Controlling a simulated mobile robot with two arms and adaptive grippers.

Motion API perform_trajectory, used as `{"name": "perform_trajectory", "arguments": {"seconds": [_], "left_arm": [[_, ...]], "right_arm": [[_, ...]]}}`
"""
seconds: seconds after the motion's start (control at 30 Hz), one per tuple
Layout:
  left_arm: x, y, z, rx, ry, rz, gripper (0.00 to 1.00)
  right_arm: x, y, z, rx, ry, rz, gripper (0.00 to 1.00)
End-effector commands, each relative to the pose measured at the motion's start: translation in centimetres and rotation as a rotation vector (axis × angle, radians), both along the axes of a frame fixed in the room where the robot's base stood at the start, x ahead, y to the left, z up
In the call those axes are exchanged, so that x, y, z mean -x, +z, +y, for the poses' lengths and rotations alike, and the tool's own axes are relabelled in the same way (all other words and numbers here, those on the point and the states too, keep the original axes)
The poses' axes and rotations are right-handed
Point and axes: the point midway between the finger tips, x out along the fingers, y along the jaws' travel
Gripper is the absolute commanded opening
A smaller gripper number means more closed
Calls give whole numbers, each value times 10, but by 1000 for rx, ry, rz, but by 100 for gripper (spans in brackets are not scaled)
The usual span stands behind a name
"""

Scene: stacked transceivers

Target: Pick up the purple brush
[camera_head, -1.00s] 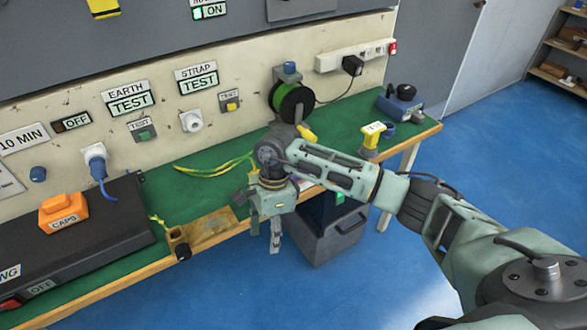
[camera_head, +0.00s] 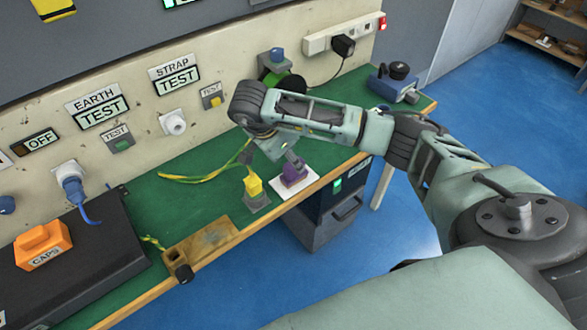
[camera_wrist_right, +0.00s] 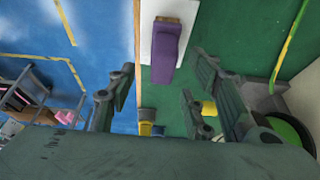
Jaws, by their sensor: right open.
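The purple brush (camera_head: 293,170) stands on a white pad (camera_head: 306,184) at the front edge of the green bench. In the right wrist view the purple brush (camera_wrist_right: 165,45) lies ahead of the fingers, in line with the gap between them. My right gripper (camera_wrist_right: 160,95) is open, with nothing between its fingers. In the head view the right gripper (camera_head: 278,158) is at the brush, its fingers partly hidden; I cannot tell if they touch. My left gripper is not in view.
A wooden block (camera_head: 212,243) lies farther left on the bench edge. A green spool (camera_head: 285,80) is behind the arm. A dark cabinet (camera_head: 325,215) stands below the bench.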

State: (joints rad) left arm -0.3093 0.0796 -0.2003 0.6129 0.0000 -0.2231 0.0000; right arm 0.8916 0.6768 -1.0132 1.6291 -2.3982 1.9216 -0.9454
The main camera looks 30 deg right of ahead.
Motion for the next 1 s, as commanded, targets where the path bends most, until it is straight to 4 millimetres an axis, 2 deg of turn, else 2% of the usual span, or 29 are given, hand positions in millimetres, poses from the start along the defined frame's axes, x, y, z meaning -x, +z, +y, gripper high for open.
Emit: {"name": "perform_trajectory", "arguments": {"seconds": [0.07, 0.17, 0.3, 0.43, 0.53, 1.0], "left_arm": [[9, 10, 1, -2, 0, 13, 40], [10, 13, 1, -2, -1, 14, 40], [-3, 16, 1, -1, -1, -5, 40], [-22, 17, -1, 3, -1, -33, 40], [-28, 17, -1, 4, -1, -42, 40], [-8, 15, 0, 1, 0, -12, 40]], "right_arm": [[0, -8, -8, 0, -4, 6, 47], [-2, -23, -14, -1, -1, 4, 47], [-3, -34, -19, -1, 0, 1, 47], [-4, -36, -19, -1, 1, 0, 47], [-3, -36, -19, -1, 1, 0, 47], [-3, -36, -19, -1, 1, 0, 7]]}}
